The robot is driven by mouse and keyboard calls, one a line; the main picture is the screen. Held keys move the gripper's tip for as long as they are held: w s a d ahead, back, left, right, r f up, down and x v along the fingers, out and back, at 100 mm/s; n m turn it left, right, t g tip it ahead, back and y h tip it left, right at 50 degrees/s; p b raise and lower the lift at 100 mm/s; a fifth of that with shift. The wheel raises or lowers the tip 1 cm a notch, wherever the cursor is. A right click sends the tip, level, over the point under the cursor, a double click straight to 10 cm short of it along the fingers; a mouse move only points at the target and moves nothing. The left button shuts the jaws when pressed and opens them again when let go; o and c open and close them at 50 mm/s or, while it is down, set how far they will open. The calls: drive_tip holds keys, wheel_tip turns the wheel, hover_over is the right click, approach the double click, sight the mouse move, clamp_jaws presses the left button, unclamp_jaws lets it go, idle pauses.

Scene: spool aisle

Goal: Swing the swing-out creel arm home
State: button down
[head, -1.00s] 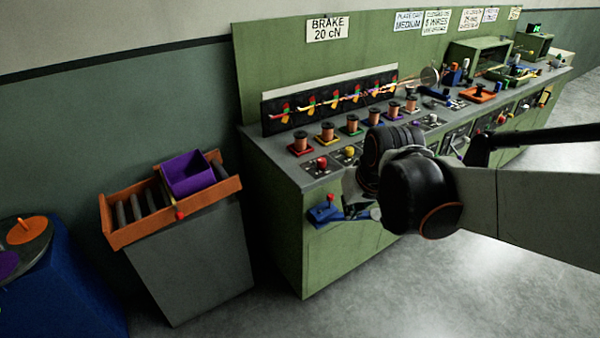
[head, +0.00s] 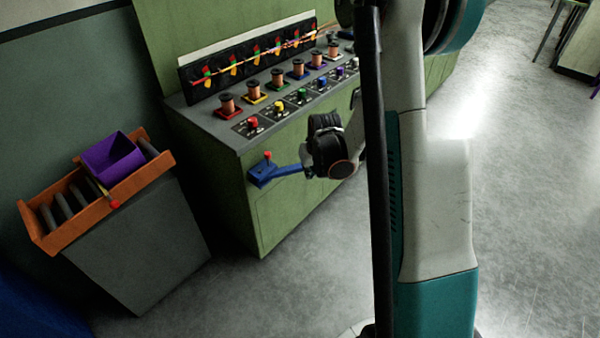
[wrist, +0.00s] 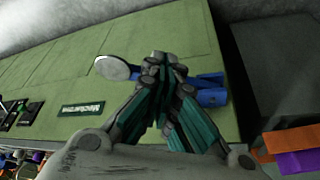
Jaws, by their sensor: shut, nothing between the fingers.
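The blue swing-out creel arm (head: 291,170) shows low on the front of the green bench, near its left corner. Its blue bracket (head: 262,173) carries a small red knob on top. In the wrist view, blue parts of the creel arm (wrist: 211,97) show to the right of and behind my fingers, and a pale round disc (wrist: 114,68) shows to their left. My gripper (wrist: 164,64) is shut and empty, its fingertips in front of the arm between disc and blue parts. Contact cannot be told. In the head view my wrist hides the creel arm's right end.
The green bench (head: 300,198) carries a row of copper spools and coloured knobs. At left, a grey stand (head: 140,245) holds an orange tray (head: 72,222) with a purple bin (head: 112,158). Open floor (head: 540,200) lies to the right.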

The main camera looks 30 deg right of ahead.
sight(293, 171)
drive_tip(key=w+d+f+b, duration=0.1)
drive_tip(key=w+f+b, duration=0.4)
drive_tip(key=w+f, duration=0.2)
drive_tip(key=shift+s+x, duration=0.2)
drive_tip(key=shift+x, duration=1.2)
drive_tip(key=shift+w+d, duration=0.1)
drive_tip(key=shift+d, duration=0.1)
